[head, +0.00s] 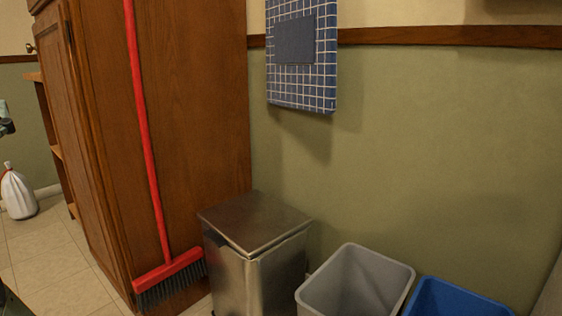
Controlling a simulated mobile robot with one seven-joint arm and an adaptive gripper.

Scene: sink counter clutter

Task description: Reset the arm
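Only the head view is given, and it shows no whole arm. A small dark and grey-green part (5,118) cuts into the left edge of the picture. It may be part of my arm or gripper, but too little of it shows to be sure. I see no fingertips, so I cannot tell whether my gripper is open, shut or holding anything.
A tall wooden cabinet (195,110) stands at left with a red broom (148,150) leaning on it. A metal bin (262,262), a grey bin (355,283) and a blue bin (450,300) line the green wall. A white bag (18,195) sits on tiled floor (55,255).

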